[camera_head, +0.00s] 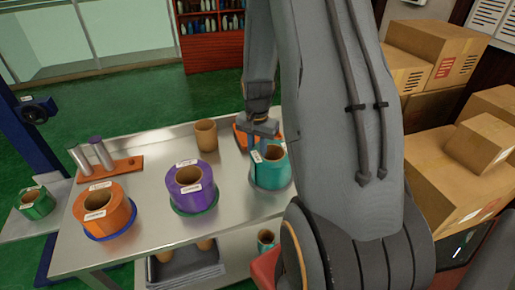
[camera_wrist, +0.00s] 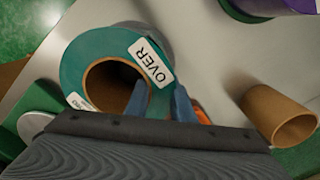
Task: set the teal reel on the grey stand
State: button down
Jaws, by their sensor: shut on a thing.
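The teal reel (camera_head: 272,173) is upright at the right end of the metal table, over the round grey stand (camera_head: 286,186). The stand's rim shows below and beside it. In the wrist view, the teal reel (camera_wrist: 84,62) has a white label reading "OVER", and part of the grey stand (camera_wrist: 157,32) shows past its edge. My gripper (camera_head: 257,147) is shut on the reel's wall, with one blue finger inside the core and one outside in the wrist view (camera_wrist: 160,100). I cannot tell whether the reel's underside touches the stand.
A purple reel (camera_head: 190,188) on a green disc and an orange reel (camera_head: 104,212) on a blue disc stand to the left. A cardboard tube (camera_head: 205,132) stands behind. An orange rack (camera_head: 110,168) is at the back left. Boxes (camera_head: 455,180) are stacked at right.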

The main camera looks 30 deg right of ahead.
jog(key=shift+f, duration=0.1)
dwell(0.3)
jog(key=c, duration=1.5)
grip_release()
jog(key=shift+c, duration=0.2)
notch_tip(320, 180, up, 11)
jog(key=b, duration=0.2)
jog(key=shift+b, duration=0.4)
jog(key=shift+r, duration=0.45)
jog(key=shift+a+r, duration=0.1)
jog(key=shift+a, duration=0.15)
jog(key=s+a+n, duration=0.5)
jog(key=a+n, duration=0.1)
jog(key=a, duration=0.3)
jog(key=s+a+f+n+t, duration=0.1)
jog(key=s+a+n, duration=0.5)
jog(key=a, duration=0.2)
jog(key=shift+a+f, duration=0.15)
jog(key=shift+a, duration=0.25)
